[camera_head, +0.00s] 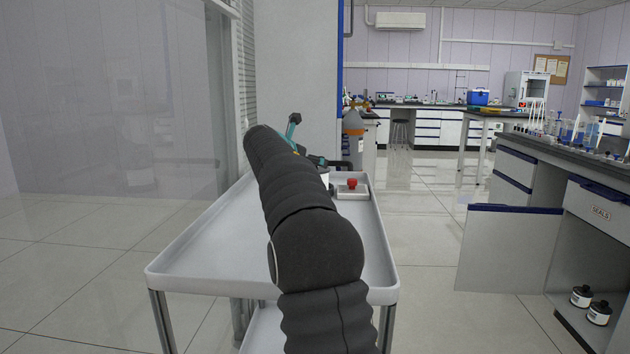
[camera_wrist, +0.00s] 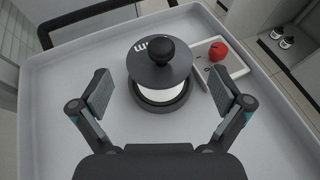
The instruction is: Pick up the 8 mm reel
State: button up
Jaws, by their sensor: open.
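A reel (camera_wrist: 145,70) stands upright on the white cart tray. It has a black top disc, a black centre knob, a white drum and a black base. White lettering on the disc reads upside down, like "mm", and is partly hidden by the knob. My gripper (camera_wrist: 158,78) is open and empty, with one finger to each side of the reel in the wrist view. Neither finger visibly touches it; the height gap is hard to tell. In the head view my arm hides most of the reel and gripper.
Two similar reels (camera_head: 581,296) stand in an open cabinet under the "SEALS" drawer. The near tray is clear.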

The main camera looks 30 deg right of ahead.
jog(key=shift+f+x, duration=0.1)
jog(key=shift+x, duration=1.35)
jog(key=shift+f+x, duration=0.15)
jog(key=shift+x, duration=1.25)
jog(key=shift+a, duration=0.15)
jog(key=shift+c, duration=0.2)
jog(key=c, duration=0.8)
jog(key=shift+c, duration=0.7)
jog(key=shift+r, duration=0.15)
